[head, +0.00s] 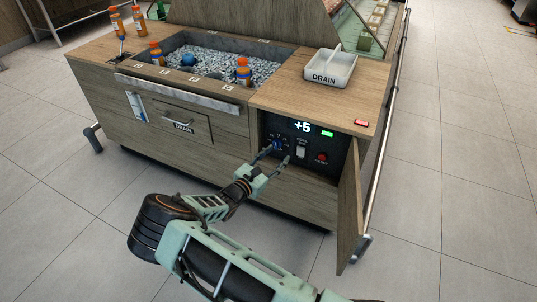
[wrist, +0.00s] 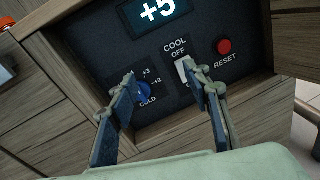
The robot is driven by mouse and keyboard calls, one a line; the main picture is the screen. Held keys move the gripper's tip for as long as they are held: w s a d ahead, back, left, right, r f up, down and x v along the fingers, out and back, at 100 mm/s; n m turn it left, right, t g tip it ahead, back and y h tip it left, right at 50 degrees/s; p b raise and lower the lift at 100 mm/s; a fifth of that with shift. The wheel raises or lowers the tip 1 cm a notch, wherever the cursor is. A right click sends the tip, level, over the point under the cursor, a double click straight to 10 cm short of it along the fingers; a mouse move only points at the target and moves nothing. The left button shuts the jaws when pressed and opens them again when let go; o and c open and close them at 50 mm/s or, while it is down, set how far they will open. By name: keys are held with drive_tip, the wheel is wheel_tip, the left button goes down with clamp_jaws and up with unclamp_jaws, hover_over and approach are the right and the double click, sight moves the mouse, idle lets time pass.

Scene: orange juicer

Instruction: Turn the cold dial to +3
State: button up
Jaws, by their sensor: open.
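The cold dial is a blue knob (wrist: 143,91) on a black control panel (wrist: 190,68), labelled COLD with marks that include +3 and +2. It also shows in the head view (head: 277,146), beside my fingers. Part of the dial is hidden by my left finger, so its pointer setting is unclear. The display (wrist: 157,11) above reads +5, as does the display in the head view (head: 302,127). My gripper (wrist: 160,85) is open, with the left finger at the dial and the right finger by the white cool switch (wrist: 182,70). I cannot tell whether either finger touches.
A red reset button (wrist: 224,46) is right of the switch. The panel sits in a wooden cabinet recess with an open door (head: 349,205) on the right. On top are an ice bin with bottles (head: 243,71) and a white DRAIN tray (head: 327,78).

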sight(276, 145)
drive_tip(key=a+f+n+t+y+b, duration=0.1)
drive_tip(key=a+f+n+t+y, duration=0.1)
drive_tip(key=a+f+n, duration=0.25)
drive_tip(key=shift+m, duration=0.35)
drive_tip(key=b+x, duration=0.1)
drive_tip(key=x, duration=0.2)
drive_tip(key=b+x, duration=0.1)
drive_tip(key=x, duration=0.2)
drive_tip(key=f+b+x, duration=0.1)
drive_tip(key=x, duration=0.2)
drive_tip(key=shift+w+a+f, duration=0.1)
drive_tip(key=shift+w, duration=0.2)
drive_tip(key=shift+w+d, duration=0.2)
drive_tip(key=shift+w, duration=0.35)
drive_tip(key=c, duration=1.1)
drive_tip(key=shift+c, duration=0.2)
